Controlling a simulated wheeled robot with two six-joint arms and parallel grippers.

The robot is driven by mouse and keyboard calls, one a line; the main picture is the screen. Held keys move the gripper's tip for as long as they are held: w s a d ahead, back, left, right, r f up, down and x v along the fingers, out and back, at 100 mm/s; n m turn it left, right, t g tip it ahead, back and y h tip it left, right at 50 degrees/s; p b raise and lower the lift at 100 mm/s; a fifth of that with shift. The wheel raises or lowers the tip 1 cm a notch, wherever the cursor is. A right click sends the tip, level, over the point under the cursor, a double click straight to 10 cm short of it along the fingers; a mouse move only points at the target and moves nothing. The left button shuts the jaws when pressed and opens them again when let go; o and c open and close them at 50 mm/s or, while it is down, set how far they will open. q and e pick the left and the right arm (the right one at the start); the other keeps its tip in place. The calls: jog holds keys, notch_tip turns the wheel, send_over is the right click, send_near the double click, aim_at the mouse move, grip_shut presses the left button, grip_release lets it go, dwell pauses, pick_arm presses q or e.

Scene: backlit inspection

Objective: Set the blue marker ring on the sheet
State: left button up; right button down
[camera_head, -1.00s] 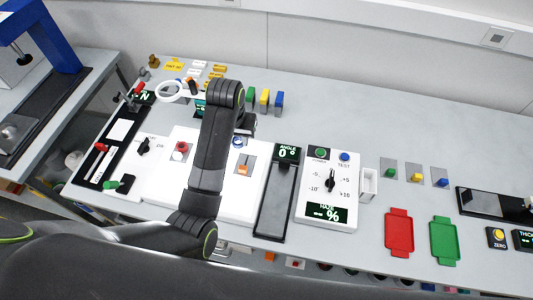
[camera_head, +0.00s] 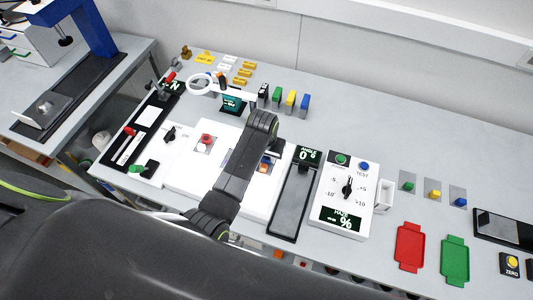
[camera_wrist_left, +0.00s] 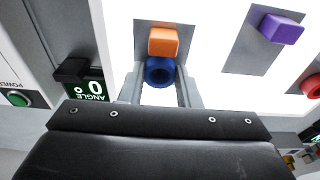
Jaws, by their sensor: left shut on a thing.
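The blue marker ring (camera_wrist_left: 160,72) is between the fingertips of my left gripper (camera_wrist_left: 160,90) in the left wrist view. The gripper is shut on it. The white sheet area (camera_wrist_left: 210,75) lies below the ring. An orange block (camera_wrist_left: 163,40) on a grey pad is right beside the ring in the wrist view. I cannot tell whether the ring touches the sheet. My right gripper is not in view.
A purple block (camera_wrist_left: 282,29) stands on another grey pad. The angle unit (camera_head: 292,200) and the haze meter (camera_head: 330,215) stand right of the panel. A red tray (camera_head: 409,247) and a green tray (camera_head: 454,260) lie further right. A white ring-shaped lens (camera_head: 200,85) stands behind the panel.

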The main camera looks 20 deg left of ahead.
pick_arm(q)
jog(key=o, duration=0.8)
jog(key=shift+f, duration=0.1)
jog(key=shift+o, duration=1.1)
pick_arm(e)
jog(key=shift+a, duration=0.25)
pick_arm(q)
notch_tip(320, 180, up, 12)
jog(key=s+b, duration=0.1)
jog(key=b, duration=0.1)
jog(key=shift+s, duration=0.4)
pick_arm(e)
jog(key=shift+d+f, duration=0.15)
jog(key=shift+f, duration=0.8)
